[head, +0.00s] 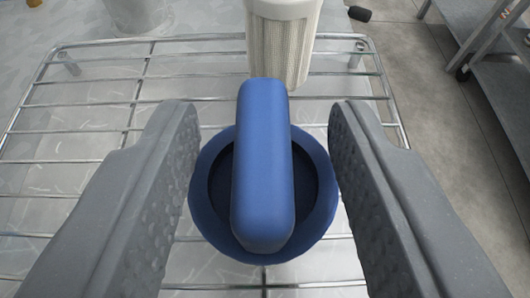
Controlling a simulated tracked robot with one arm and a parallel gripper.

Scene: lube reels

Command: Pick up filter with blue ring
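A blue round piece with a raised rim (318,215) sits in the middle of the head view, over the wire rack. A long blue rounded bar (262,170) lies across it, pointing away from me. Whether this is the top of the filter with blue ring cannot be told, as what lies beneath is hidden. A white pleated filter (285,50) with a pale cap stands just beyond the bar; no blue ring shows on its visible part. My gripper (262,135) is open, one finger on each side of the blue piece, with narrow gaps.
The wire rack (90,128) spans most of the view. A grey bucket-like container (138,14) stands beyond it at the upper left. A metal shelf cart (490,75) is at the right, and a small dark object (360,14) lies on the floor.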

